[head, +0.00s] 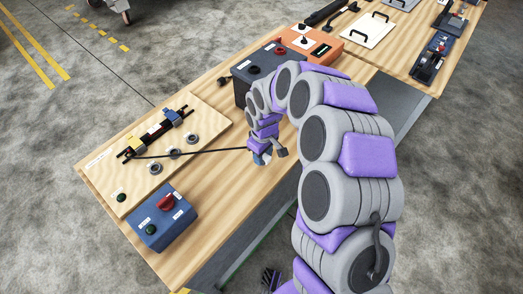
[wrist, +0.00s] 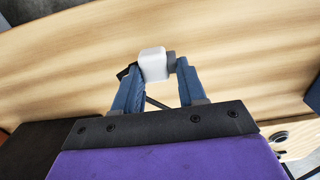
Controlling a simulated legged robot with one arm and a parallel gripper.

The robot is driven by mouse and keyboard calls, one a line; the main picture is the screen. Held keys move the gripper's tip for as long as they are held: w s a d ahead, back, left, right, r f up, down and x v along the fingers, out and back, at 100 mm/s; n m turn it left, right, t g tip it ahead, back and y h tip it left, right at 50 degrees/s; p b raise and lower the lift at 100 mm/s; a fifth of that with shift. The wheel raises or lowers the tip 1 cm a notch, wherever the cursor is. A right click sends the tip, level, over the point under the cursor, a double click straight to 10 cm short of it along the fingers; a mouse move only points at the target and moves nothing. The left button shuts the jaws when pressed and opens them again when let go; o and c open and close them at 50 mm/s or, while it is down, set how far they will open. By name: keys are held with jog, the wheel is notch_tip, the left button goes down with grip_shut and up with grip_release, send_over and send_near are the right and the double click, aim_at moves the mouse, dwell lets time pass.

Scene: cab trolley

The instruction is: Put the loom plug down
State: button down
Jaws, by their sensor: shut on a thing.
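The loom plug is a white block (wrist: 154,62) in the wrist view, between the blue fingers of my gripper (wrist: 157,75). The gripper is shut on it. In the head view my gripper (head: 262,158) is low over bare wood near the table's front edge. The plug is mostly hidden there. A thin black cable (head: 205,152) runs from the gripper left to the loom on the light wooden board (head: 118,172). I cannot tell whether the plug touches the table (head: 222,203).
A blue box with a red knob (head: 165,216) stands at the front left. A dark box with knobs (head: 253,72) stands behind my arm, with an orange box (head: 312,46) beyond. Metal rings (head: 174,153) sit on the board. Bare wood lies between board and gripper.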

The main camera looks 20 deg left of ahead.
jog(key=shift+w+a+f+b, duration=0.1)
jog(key=shift+w+a, duration=0.15)
jog(key=shift+w, duration=0.35)
jog(key=shift+w+a+f+b, duration=0.1)
jog(key=shift+w+a, duration=0.2)
jog(key=shift+w, duration=0.3)
jog(key=shift+w+a+f+b, duration=0.1)
jog(key=shift+w+a, duration=0.15)
jog(key=shift+w, duration=0.35)
jog(key=shift+w+f+b, duration=0.15)
jog(key=shift+f+b, duration=0.15)
jog(key=shift+f, duration=1.2)
jog(key=c, duration=0.6)
grip_release()
jog(key=shift+c, duration=0.2)
jog(key=shift+f, duration=0.15)
